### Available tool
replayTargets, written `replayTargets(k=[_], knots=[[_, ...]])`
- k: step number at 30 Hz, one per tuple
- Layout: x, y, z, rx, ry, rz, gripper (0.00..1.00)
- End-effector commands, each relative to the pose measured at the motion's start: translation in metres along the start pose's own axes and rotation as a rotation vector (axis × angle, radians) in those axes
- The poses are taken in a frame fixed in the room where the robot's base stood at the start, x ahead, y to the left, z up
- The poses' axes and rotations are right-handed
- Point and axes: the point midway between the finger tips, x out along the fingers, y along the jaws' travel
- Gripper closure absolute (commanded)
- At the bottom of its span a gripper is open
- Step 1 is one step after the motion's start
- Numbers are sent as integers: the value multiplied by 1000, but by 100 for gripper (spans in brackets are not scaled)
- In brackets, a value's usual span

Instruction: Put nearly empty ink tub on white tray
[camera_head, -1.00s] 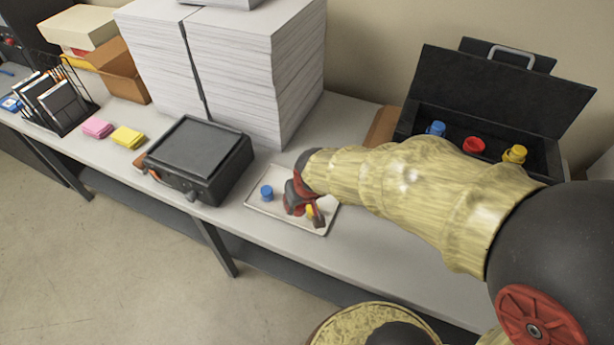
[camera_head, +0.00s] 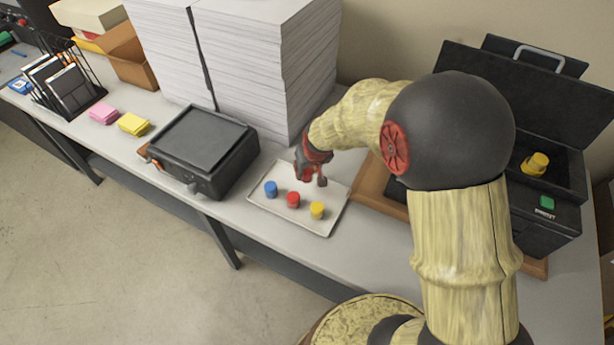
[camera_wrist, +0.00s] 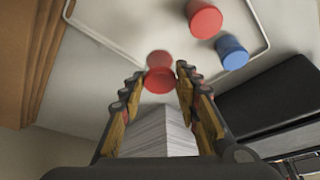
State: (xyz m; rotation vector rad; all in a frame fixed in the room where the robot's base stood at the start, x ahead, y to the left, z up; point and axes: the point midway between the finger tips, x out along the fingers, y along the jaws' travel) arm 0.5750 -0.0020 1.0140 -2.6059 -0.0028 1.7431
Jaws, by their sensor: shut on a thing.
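The white tray (camera_head: 335,197) lies on the bench and bears a blue tub (camera_head: 270,188), a red tub (camera_head: 293,200) and a yellow tub (camera_head: 317,210) in a row. My gripper (camera_head: 318,180) is above the tray's back part. In the wrist view my gripper (camera_wrist: 160,76) is shut on a second red tub (camera_wrist: 160,72), held between its fingertips. That view also shows the tray's red tub (camera_wrist: 204,18) and blue tub (camera_wrist: 232,52). The ink level in the tubs cannot be told.
A black open case (camera_head: 540,120) at right holds another yellow tub (camera_head: 535,164); my arm hides part of it. A black flat device (camera_head: 202,150) stands left of the tray. Tall paper stacks (camera_head: 260,60) stand behind. Pink notes (camera_head: 104,113) and yellow notes (camera_head: 133,124) lie left.

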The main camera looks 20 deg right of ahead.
Motion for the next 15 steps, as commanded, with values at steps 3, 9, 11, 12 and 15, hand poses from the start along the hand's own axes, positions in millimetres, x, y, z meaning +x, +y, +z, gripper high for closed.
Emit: replayTargets(k=[3, 9, 11, 12, 15], knots=[[13, 2, -4, -1, -1, 0, 94], [25, 4, -6, 0, -2, 0, 94], [33, 3, -3, 0, -2, 0, 94], [38, 3, 0, 0, -3, 0, 94], [50, 4, 4, 0, -1, 0, 94]])
